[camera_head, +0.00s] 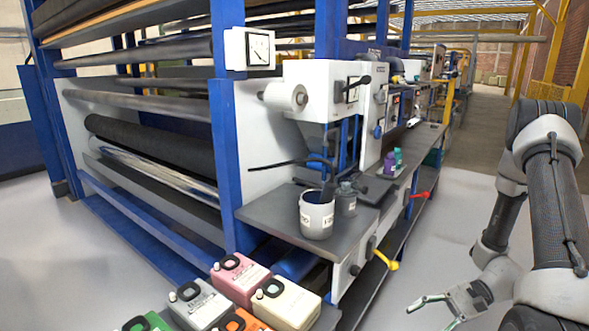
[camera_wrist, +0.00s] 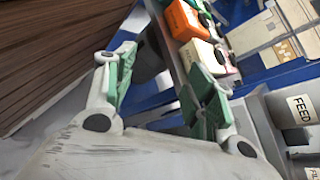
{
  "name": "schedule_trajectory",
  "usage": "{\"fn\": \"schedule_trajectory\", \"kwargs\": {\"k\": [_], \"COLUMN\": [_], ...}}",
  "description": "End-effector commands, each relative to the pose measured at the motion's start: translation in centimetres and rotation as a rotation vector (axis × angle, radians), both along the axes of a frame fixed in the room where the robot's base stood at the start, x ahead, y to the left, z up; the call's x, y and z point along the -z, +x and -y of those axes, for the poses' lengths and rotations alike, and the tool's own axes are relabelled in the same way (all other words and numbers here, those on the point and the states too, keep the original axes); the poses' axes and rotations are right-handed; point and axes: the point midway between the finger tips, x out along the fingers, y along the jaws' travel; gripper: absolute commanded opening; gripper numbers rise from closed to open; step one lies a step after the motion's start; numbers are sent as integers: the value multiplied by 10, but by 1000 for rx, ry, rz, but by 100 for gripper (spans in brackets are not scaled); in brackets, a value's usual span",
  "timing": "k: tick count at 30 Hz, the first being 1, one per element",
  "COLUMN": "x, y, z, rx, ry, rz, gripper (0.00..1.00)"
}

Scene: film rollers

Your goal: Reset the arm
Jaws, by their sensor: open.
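My arm (camera_head: 553,200) hangs down at the right side of the head view, beside the machine. My gripper (camera_head: 432,314) is low at the bottom, right of the machine, over the grey floor, with nothing between its fingers. In the wrist view my gripper (camera_wrist: 158,75) shows two green-padded fingers spread apart and empty. Beyond the fingers are an orange jug (camera_wrist: 187,20) and a cream jug (camera_wrist: 203,57). The gripper appears apart from them.
The blue-framed roller machine (camera_head: 226,150) fills the left and middle. A white pot (camera_head: 316,214) stands on its grey shelf (camera_head: 268,220). A yellow-handled valve (camera_head: 386,260) and red handle (camera_head: 419,195) stick out towards my arm. Several jugs, including a pink one (camera_head: 241,280), stand in front. Floor (camera_head: 455,230) between machine and arm is clear.

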Motion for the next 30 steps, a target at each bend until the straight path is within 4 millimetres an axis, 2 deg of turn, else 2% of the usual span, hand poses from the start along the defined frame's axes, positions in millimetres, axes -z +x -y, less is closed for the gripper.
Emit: {"fn": "schedule_trajectory", "kwargs": {"k": [1, 6, 16, 24, 30], "x": [-18, -75, -179, -257, -303], "y": [-6, -30, -55, -72, -87], "z": [6, 32, 72, 80, 68], "rx": [-57, -246, -494, -624, -642], "ry": [-57, -283, -715, -996, -1114], "rz": [7, 37, 271, 584, 825], "gripper": [54, 54, 54, 54, 54]}}
